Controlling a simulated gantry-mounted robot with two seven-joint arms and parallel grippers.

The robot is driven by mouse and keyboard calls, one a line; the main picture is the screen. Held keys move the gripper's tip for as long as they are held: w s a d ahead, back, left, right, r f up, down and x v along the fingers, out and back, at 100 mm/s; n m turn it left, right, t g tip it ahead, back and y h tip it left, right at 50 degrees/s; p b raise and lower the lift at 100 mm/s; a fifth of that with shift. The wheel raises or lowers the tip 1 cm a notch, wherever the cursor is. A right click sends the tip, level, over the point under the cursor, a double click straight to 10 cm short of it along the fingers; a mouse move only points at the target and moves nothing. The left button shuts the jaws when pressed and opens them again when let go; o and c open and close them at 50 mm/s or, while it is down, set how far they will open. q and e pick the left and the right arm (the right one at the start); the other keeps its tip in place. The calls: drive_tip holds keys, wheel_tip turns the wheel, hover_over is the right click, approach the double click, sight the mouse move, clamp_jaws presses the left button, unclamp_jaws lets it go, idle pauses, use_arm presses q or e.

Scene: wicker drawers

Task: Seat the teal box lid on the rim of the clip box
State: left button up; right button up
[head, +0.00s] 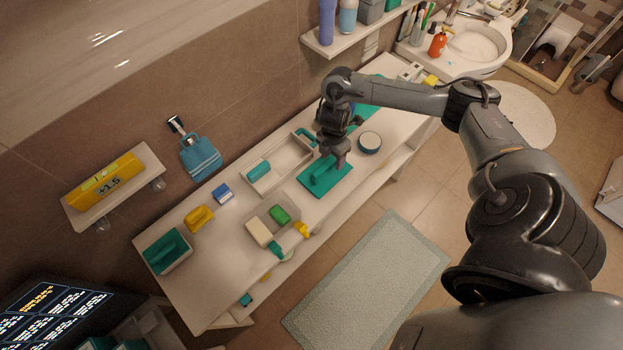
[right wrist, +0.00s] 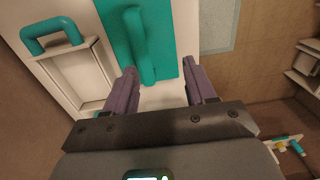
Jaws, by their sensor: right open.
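The teal box lid (head: 341,184) lies flat on the white bench, with a raised teal bar handle on top. It also shows in the right wrist view (right wrist: 166,36). The open cream box (head: 296,166), apparently the clip box, stands beside it to the left, with a teal loop at its far end. Its rim shows at the left of the right wrist view (right wrist: 98,66). My right gripper (head: 337,162) is open and empty above the lid. In the right wrist view the lid's handle lies ahead of the left finger. My left gripper is not in view.
A grey tray (head: 262,214) holds a green piece and a cream block. A yellow item (head: 199,217), a blue-and-white block (head: 222,193) and a teal-topped box (head: 167,251) stand further left. A wall shelf (head: 355,32) hangs behind.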

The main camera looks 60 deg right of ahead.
sight(326, 164)
drive_tip(key=shift+w+d+t+b, duration=0.15)
drive_tip(key=shift+w+d+b, duration=0.05)
drive_tip(key=shift+w, duration=0.2)
drive_tip(key=shift+w+d+t+b, duration=0.15)
drive_tip(key=shift+w+b, duration=0.05)
drive_tip(key=shift+w, duration=0.2)
wheel_tip(326, 164, down, 4)
drive_tip(key=shift+w+a+f+b, duration=0.1)
drive_tip(key=shift+a+f+b, duration=0.05)
drive_tip(key=shift+b, duration=0.7)
drive_tip(key=f, duration=0.4)
drive_tip(key=shift+w, duration=0.25)
drive_tip(key=shift+f, duration=0.6)
drive_tip(key=c, duration=1)
clamp_jaws()
